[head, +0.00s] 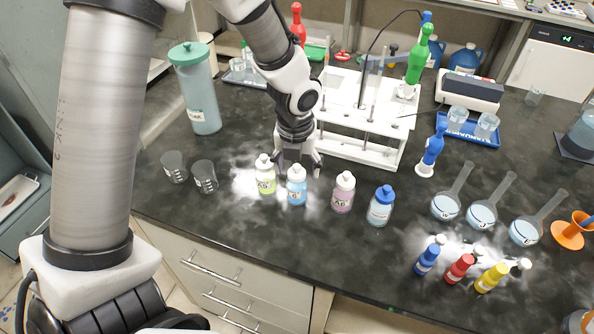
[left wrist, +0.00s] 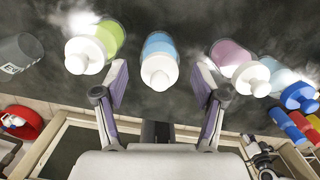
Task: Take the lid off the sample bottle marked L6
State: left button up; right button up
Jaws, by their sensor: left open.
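Sample bottles stand in a row near the bench's front edge: a yellow-green one (head: 265,182), a blue one (head: 297,193), a pink one (head: 343,199), all with white lids, and a pale-blue one with a blue lid (head: 385,192). The label marks are too small to read surely, so I cannot tell which is L6. My left gripper (head: 298,162) is open, pointing down just above and behind the blue bottle. In the left wrist view, the blue bottle's white lid (left wrist: 159,72) shows between the spread fingers (left wrist: 161,82), apart from them. My right gripper is out of view.
Two small beakers (head: 204,177) stand left of the bottles. A white rack (head: 360,145) stands behind them. Round flasks (head: 482,214) and small blue, red and yellow bottles (head: 461,268) stand to the right. Neighbouring bottles are close on both sides of the blue one.

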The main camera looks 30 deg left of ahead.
pick_arm(q)
jog(key=c, duration=0.8)
